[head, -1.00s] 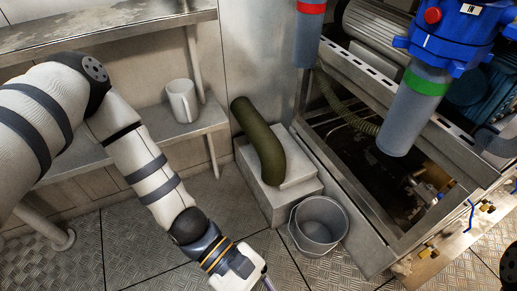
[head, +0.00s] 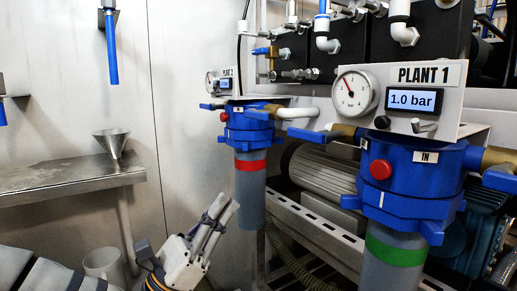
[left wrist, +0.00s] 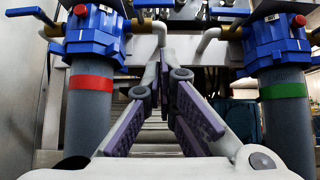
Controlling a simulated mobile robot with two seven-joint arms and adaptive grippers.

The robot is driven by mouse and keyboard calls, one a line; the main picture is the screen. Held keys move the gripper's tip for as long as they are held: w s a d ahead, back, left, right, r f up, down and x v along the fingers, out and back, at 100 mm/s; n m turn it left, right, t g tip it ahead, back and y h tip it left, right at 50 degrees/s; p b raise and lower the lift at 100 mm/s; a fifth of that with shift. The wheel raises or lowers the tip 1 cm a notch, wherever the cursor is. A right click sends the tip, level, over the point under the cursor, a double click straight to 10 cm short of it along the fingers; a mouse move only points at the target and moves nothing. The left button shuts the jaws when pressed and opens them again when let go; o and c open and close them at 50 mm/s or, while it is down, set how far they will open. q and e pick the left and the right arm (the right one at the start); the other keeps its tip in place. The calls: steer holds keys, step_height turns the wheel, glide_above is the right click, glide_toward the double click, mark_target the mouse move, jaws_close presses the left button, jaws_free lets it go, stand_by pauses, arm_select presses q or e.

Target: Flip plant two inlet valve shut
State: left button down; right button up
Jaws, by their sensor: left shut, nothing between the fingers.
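The plant two filter housing (head: 247,130) is blue with a red-banded grey bowl (head: 252,185), at centre in the head view. I cannot tell which is the inlet lever. In the left wrist view the housing (left wrist: 95,38) is at left, with a blue lever (left wrist: 30,12) running left from its top. My left gripper (head: 228,207) is shut and empty, below and left of the housing, apart from it. Its fingers (left wrist: 168,68) point between the two housings in the wrist view. My right gripper is not in view.
The plant 1 housing (head: 410,180), green-banded, stands at right under its gauge panel (head: 455,85) reading 1.0 bar. A steel shelf (head: 60,177) with a funnel (head: 110,144) is at left. Open air lies between shelf and plant two.

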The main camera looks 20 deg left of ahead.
mark_target(259, 115)
arm_select(q)
steer(key=s+a+r+p+x, duration=0.1)
steer(key=r+p+x, duration=0.1)
steer(key=x, duration=1)
steer(key=shift+r, duration=0.3)
steer(key=shift+d, duration=0.1)
steer(key=shift+s+d+r+n+t+y+p, duration=0.15)
steer(key=shift+n+t+y+p, duration=0.25)
steer(key=shift+n+t+y, duration=0.3)
steer(key=shift+s+r+n+t+y+p, duration=0.15)
steer(key=shift+n+t+y+p, duration=0.3)
steer(key=shift+n+y, duration=0.6)
